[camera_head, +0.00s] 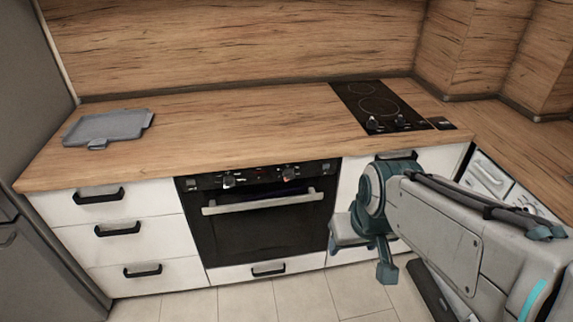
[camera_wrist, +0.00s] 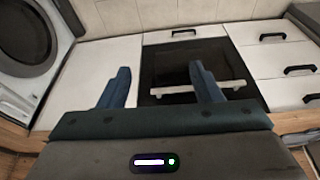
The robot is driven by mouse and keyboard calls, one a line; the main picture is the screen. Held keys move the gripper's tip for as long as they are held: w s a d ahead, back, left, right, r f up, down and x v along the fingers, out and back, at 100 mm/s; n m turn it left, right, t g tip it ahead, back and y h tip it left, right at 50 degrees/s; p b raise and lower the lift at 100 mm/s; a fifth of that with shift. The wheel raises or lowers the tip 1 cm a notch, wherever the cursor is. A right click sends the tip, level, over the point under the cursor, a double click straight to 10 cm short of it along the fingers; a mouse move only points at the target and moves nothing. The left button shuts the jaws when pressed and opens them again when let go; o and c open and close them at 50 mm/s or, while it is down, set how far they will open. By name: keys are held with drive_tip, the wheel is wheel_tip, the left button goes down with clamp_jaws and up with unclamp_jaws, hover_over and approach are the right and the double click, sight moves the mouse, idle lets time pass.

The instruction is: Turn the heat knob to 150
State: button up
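The black oven (camera_head: 262,228) is set into the white cabinets, with two knobs on its top panel. The left oven knob (camera_head: 229,180) and the right oven knob (camera_head: 289,173) are small, and I cannot read their markings. The oven also shows in the wrist view (camera_wrist: 190,64), with its light handle (camera_wrist: 197,88) across it. My gripper (camera_wrist: 158,84) is open and empty, its two blue fingers spread apart. In the head view it hangs in front of the cabinet right of the oven, apart from the knobs.
A black cooktop (camera_head: 378,104) with its own knobs is in the wooden counter (camera_head: 240,122). A grey board (camera_head: 108,127) lies on the counter at left. A washing machine (camera_wrist: 28,38) shows in the wrist view. The tiled floor before the oven is clear.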

drive_tip(key=w+f+n+t+b, duration=0.2)
drive_tip(key=w+f+n+b, duration=0.5)
drive_tip(key=w+f, duration=0.7)
drive_tip(key=n+t+y+b, duration=0.1)
drive_tip(key=n+t+b, duration=1.2)
drive_tip(key=n, duration=1.3)
approach(290, 179)
drive_tip(key=w, duration=0.3)
drive_tip(key=w+b, duration=0.1)
drive_tip(key=w, duration=0.5)
drive_tip(key=shift+w+a+r+b, duration=0.15)
drive_tip(key=shift+a+r+b, duration=0.05)
drive_tip(key=shift+a+b, duration=0.2)
drive_tip(key=c, duration=1)
